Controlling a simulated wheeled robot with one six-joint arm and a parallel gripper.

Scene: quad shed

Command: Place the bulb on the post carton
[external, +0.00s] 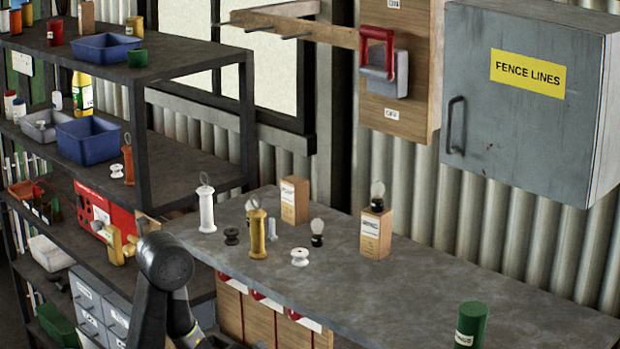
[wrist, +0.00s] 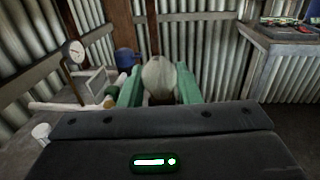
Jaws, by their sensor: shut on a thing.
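In the wrist view a pale rounded bulb (wrist: 158,72) sits between the green fingers of my gripper (wrist: 159,88), which is shut on it. Its lower part is hidden by the gripper body. In the external view my dark arm shows at the lower left, but I cannot make out the gripper there. A tan carton (external: 371,238) stands upright on the grey bench with a clear bulb (external: 377,191) on its top. A second tan carton (external: 294,202) stands further left, its top bare. Their labels are too small to read, so I cannot tell which is the post carton.
On the bench (external: 440,285) are another bulb (external: 317,227), a white insulator (external: 206,205), a brass insulator (external: 257,235), small spools and a green cylinder (external: 471,325). Dark shelves (external: 180,165) stand left. A grey cabinet (external: 525,100) hangs right. Bench is clear between carton and cylinder.

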